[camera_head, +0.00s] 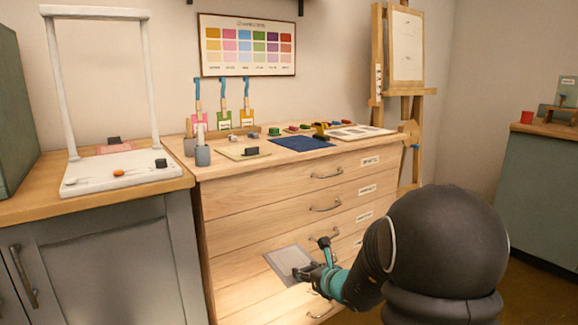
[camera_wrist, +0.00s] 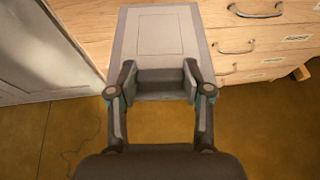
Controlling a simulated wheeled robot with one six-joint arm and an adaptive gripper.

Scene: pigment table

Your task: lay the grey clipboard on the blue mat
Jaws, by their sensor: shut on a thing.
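The grey clipboard (camera_head: 287,259) is a flat rectangular board in front of the lower drawers in the head view. It also shows in the wrist view (camera_wrist: 160,33), stretching away from the fingers. My gripper (camera_head: 311,270) is shut on the clipboard's near edge, and its two fingers show in the wrist view (camera_wrist: 155,82). The clipboard is held in the air, below the table top. The blue mat (camera_head: 302,144) lies flat on the wooden table top, up and behind the gripper. No object is seen on the mat.
The drawer chest (camera_head: 262,210) has handles that stick out near my gripper. A board with a dark block (camera_head: 240,153), a grey cup (camera_head: 202,155) and several small coloured items stand around the mat. A white frame stand (camera_head: 125,170) is on the left counter. An easel (camera_head: 403,70) stands behind right.

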